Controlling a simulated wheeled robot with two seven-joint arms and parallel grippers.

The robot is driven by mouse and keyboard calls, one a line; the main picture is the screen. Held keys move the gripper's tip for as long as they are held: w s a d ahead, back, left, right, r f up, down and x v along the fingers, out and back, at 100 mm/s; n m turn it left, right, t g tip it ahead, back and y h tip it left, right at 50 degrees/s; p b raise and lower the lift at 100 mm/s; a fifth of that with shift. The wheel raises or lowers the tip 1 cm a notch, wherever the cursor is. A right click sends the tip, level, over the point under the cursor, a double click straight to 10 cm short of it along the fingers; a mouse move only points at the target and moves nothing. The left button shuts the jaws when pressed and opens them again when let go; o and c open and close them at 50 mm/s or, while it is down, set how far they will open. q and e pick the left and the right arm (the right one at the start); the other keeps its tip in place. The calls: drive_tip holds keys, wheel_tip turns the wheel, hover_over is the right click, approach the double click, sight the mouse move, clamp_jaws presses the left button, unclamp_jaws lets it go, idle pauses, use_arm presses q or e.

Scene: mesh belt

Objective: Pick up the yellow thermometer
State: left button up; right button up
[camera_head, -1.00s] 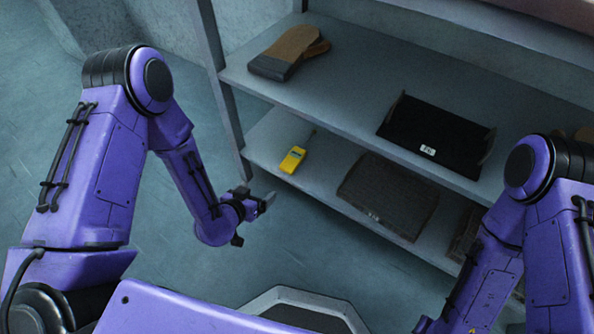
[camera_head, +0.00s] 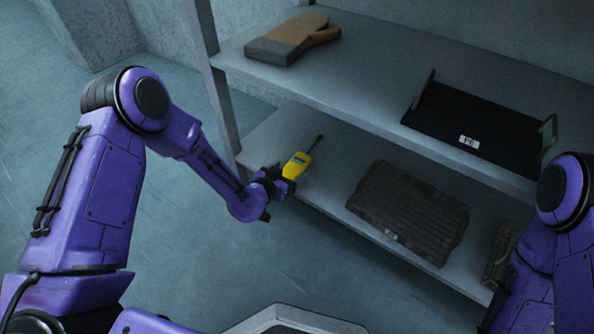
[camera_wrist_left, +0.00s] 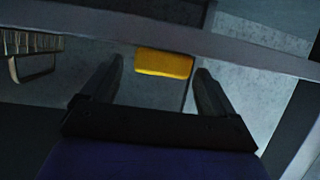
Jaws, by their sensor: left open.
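The yellow thermometer (camera_head: 297,165) lies on the lower shelf near its left end, its thin dark probe pointing up and to the right. My left gripper (camera_head: 282,184) is open at the shelf's front edge, just in front of the thermometer's near end. In the left wrist view the yellow body of the thermometer (camera_wrist_left: 164,64) shows ahead, between and beyond the two spread fingers (camera_wrist_left: 158,85). Whether a finger touches it cannot be told. My right arm is at the right edge of the head view, but its gripper is out of sight.
The upper shelf (camera_head: 370,90) overhangs the lower shelf (camera_head: 335,150). It holds a brown and grey mitt (camera_head: 290,42) and a black tray (camera_head: 470,120). A dark ribbed mat (camera_head: 410,210) lies right of the thermometer. A shelf post (camera_head: 222,110) stands at the left.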

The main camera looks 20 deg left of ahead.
use_arm(q)
drive_tip(key=shift+w+d+f, duration=0.1)
drive_tip(key=shift+w+f, duration=0.1)
drive_tip(key=shift+w, duration=0.15)
drive_tip(key=c, duration=1.2)
drive_tip(key=shift+o, duration=0.2)
drive_tip(key=shift+r, duration=0.1)
